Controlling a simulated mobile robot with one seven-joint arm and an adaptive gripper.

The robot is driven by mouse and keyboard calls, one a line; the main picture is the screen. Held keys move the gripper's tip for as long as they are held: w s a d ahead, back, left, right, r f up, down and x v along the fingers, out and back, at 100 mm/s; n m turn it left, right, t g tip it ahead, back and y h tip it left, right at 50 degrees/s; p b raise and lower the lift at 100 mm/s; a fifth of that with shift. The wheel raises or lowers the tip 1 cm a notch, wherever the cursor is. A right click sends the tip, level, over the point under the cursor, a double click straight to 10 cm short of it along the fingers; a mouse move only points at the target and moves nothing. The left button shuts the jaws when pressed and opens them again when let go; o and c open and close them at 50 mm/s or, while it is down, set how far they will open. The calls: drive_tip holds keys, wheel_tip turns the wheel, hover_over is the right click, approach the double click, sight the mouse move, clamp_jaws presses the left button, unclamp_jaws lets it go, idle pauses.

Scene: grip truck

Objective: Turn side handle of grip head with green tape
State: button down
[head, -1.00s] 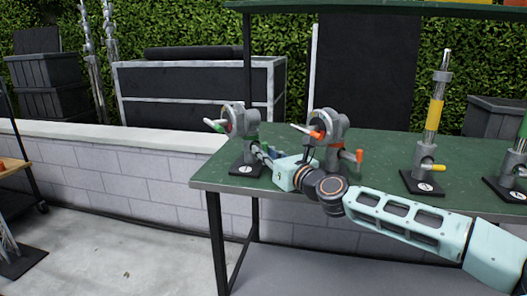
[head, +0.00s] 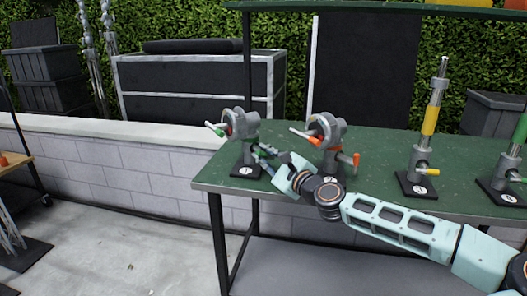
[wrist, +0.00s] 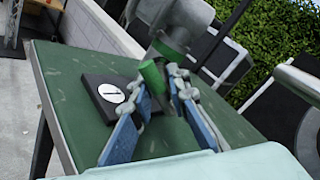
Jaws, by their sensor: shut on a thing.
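The grip head with green tape (head: 240,124) stands on a black base at the table's left end. A handle with a green tip (head: 214,128) sticks out to its left near the top. Its lower side handle has a green end (wrist: 152,76), seen large in the wrist view. My gripper (wrist: 166,88) is shut on this side handle, with one blue finger on each side of it. In the head view my gripper (head: 264,154) reaches in from the right, low on the head. The fingers partly hide the handle's stem.
A grip head with orange handles (head: 326,132) stands close behind my wrist. A yellow-taped stand (head: 429,120) and a green-taped one (head: 519,135) are further right on the green table (head: 380,150). The table's left edge is close to the green-taped head.

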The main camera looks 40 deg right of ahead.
drive_tip(key=n, duration=0.4)
drive_tip(key=shift+n+p, duration=0.3)
drive_tip(key=shift+p, duration=0.1)
drive_tip(key=n, duration=1)
drive_tip(key=shift+r+n+p, duration=0.1)
drive_tip(key=shift+n+p, duration=0.3)
drive_tip(key=shift+n, duration=2.3)
drive_tip(key=c, duration=1.8)
unclamp_jaws()
drive_tip(key=shift+c, duration=0.2)
drive_tip(key=shift+s, duration=0.15)
drive_tip(key=s+a, duration=0.1)
drive_tip(key=s, duration=1)
drive_tip(key=shift+s, duration=0.35)
